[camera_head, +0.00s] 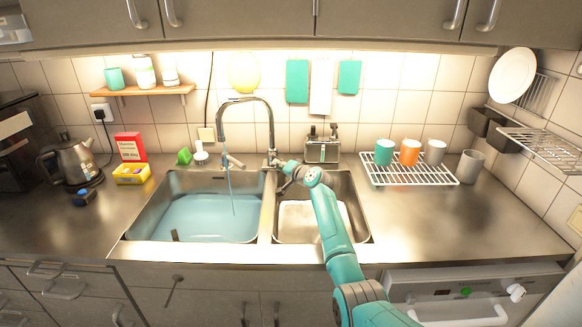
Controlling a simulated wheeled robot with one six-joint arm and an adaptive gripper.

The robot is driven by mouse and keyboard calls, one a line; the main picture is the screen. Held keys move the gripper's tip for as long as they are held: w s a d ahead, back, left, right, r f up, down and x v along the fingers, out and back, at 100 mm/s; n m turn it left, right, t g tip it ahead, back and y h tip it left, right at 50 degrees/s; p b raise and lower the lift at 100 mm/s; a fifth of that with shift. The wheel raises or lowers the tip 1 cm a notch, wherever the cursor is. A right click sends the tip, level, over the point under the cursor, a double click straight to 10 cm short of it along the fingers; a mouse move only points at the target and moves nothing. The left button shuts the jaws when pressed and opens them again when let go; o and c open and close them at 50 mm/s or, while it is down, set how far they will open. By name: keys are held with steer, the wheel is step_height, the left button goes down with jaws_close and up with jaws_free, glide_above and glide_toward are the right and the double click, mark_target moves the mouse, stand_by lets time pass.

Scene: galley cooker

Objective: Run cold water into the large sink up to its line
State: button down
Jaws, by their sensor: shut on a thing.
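The large sink (128,235) is the left basin and holds pale blue water (205,220). A thin stream of water (230,190) falls into it from the spout of the tall curved tap (270,115). A small dark object stands near the basin's front left. No fill line can be made out. My gripper (281,168) is shut at the tap's base, on what looks like the tap lever, which it mostly hides. My teal arm reaches over the right basin.
The smaller right sink (362,228) has a pale bottom. A white rack (420,175) with cups stands to the right. A kettle (75,160), a red box (130,147) and a yellow box (132,174) stand left. The front right counter is clear.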

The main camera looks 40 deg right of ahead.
steer(key=shift+w+a+f+m+g+h, duration=0.1)
steer(key=shift+w+a+m+g+h, duration=0.25)
steer(key=shift+m+h, duration=0.3)
steer(key=shift+w+a+f+m+g+h, duration=0.15)
steer(key=shift+a+m+h, duration=0.3)
steer(key=shift+h, duration=0.3)
steer(key=shift+w+a+m+g+h, duration=0.1)
steer(key=shift+w+a+m+h, duration=0.15)
steer(key=shift+a+m+h, duration=0.35)
steer(key=shift+w+a+m+g+h, duration=0.3)
steer(key=shift+m+g+h, duration=0.25)
steer(key=shift+h, duration=0.35)
steer(key=shift+w+m, duration=0.15)
steer(key=shift+m, duration=0.1)
steer(key=c, duration=1)
jaws_free()
steer(key=shift+r, duration=0.2)
steer(key=shift+h, duration=0.3)
steer(key=v, duration=1.2)
